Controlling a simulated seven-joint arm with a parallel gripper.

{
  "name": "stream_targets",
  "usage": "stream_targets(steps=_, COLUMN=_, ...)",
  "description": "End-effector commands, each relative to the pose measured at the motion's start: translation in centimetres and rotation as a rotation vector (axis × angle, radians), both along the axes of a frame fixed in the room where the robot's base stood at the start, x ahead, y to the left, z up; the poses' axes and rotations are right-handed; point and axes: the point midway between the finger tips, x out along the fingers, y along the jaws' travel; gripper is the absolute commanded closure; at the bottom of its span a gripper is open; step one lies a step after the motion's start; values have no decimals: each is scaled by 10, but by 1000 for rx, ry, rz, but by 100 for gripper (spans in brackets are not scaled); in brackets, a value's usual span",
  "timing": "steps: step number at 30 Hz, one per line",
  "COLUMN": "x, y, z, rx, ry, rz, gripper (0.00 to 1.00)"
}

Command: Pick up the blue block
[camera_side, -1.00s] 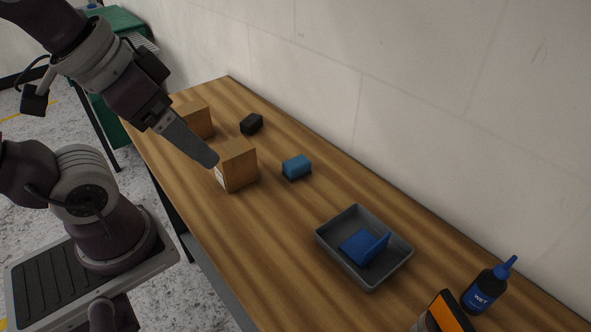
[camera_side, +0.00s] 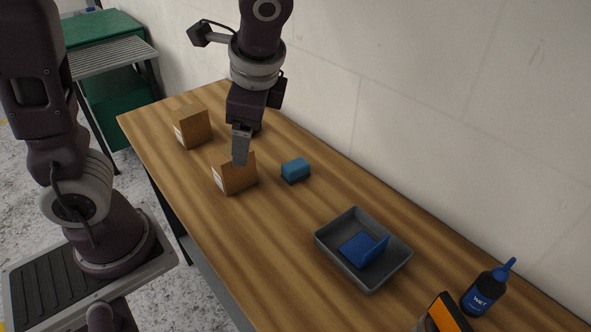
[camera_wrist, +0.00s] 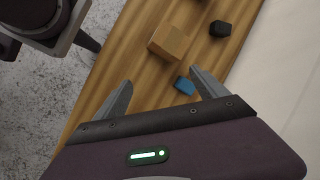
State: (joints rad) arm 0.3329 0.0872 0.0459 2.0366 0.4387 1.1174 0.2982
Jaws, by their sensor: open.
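The blue block (camera_side: 296,168) sits on the wooden table, between the nearer cardboard box and the wall. In the wrist view the blue block (camera_wrist: 184,86) shows small, just inside the right finger. My gripper (camera_side: 240,162) points down above the nearer box, to the left of the block and apart from it. In the wrist view my gripper (camera_wrist: 161,77) is open, its two fingers spread with nothing held between them.
The nearer cardboard box (camera_side: 236,178) stands close to the block, with another box (camera_side: 193,127) farther back. A black block (camera_wrist: 220,28) lies beyond. A grey tray (camera_side: 337,262) holds a blue object (camera_side: 362,249). A dark bottle (camera_side: 483,294) stands at right.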

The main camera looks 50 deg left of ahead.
Motion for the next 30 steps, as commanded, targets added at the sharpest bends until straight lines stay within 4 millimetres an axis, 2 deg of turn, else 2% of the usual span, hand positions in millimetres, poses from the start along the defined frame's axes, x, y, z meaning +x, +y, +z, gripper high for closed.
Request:
stream_targets(steps=1, x=21, y=-5, z=-20, rx=100, ry=92, rz=-114, gripper=18)
stream_targets(steps=3, x=48, y=-11, z=-47, rx=248, ry=207, rz=-278, gripper=18)
stream_targets(steps=6, x=80, y=-22, z=-86, rx=448, ry=346, rz=-485, gripper=18)
stream_targets(steps=10, x=104, y=-35, z=-124, rx=638, ry=464, rz=-666, gripper=18)
stream_targets(steps=15, x=115, y=-37, z=-144, rx=728, ry=515, rz=-743, gripper=18)
stream_targets(steps=20, x=119, y=-17, z=-153, rx=726, ry=516, rz=-741, gripper=18)
stream_targets(steps=25, x=127, y=12, z=-166, rx=724, ry=516, rz=-739, gripper=18)
stream_targets(steps=30, x=129, y=22, z=-172, rx=723, ry=514, rz=-741, gripper=18)
